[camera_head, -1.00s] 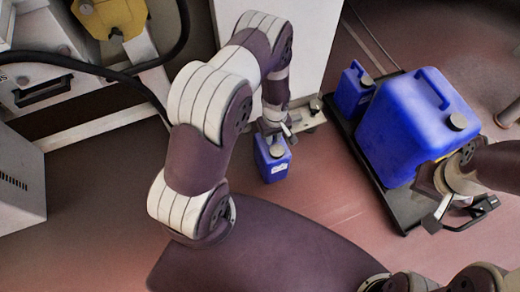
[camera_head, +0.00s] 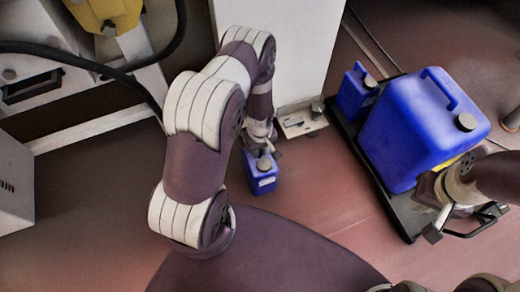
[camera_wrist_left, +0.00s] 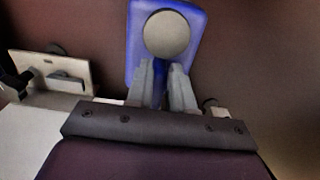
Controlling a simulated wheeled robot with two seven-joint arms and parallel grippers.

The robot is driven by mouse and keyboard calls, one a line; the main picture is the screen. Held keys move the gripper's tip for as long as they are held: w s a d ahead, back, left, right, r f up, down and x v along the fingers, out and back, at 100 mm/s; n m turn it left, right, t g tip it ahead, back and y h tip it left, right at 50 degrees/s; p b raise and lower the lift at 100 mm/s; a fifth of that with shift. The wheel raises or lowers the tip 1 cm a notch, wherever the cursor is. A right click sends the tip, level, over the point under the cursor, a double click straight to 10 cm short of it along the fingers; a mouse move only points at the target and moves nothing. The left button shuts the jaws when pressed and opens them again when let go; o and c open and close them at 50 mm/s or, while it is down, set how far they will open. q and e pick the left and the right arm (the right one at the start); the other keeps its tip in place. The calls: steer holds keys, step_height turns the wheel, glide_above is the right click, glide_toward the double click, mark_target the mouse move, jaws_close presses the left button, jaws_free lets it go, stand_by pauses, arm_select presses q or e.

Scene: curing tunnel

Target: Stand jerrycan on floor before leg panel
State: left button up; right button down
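A small blue jerrycan (camera_head: 263,183) with a grey cap is upright in front of the white leg panel (camera_head: 278,55). My left gripper (camera_head: 262,147) is at its top. In the left wrist view, the two grey fingers (camera_wrist_left: 161,84) close on the handle of the jerrycan (camera_wrist_left: 188,20), just behind its round cap. I cannot tell whether its base touches the floor (camera_head: 310,200). My right gripper (camera_head: 455,217) is beside a large blue jerrycan (camera_head: 410,125) at the right; its finger opening is unclear.
A black low trolley (camera_head: 405,218) carries the large jerrycan and another small blue jerrycan (camera_head: 355,92). A pale metal foot plate (camera_head: 300,122) juts from the panel's base. A grey machine with a yellow part (camera_head: 108,14) and black hoses stands at the left. Floor between jerrycan and trolley is clear.

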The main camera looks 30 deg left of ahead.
arm_select(q)
steer(key=shift+o, duration=1.1)
steer(key=shift+r, duration=0.1)
step_height(320, 180, up, 26)
steer(key=d+m+p, duration=0.3)
steer(key=m+p, duration=0.2)
steer(key=p, duration=0.2)
steer(key=s+d+r+m+t, duration=0.1)
steer(key=s+d+r+m, duration=0.1)
steer(key=s+r+m, duration=0.3)
steer(key=s+r, duration=0.4)
steer(key=shift+d+r, duration=0.2)
steer(key=shift+r, duration=0.15)
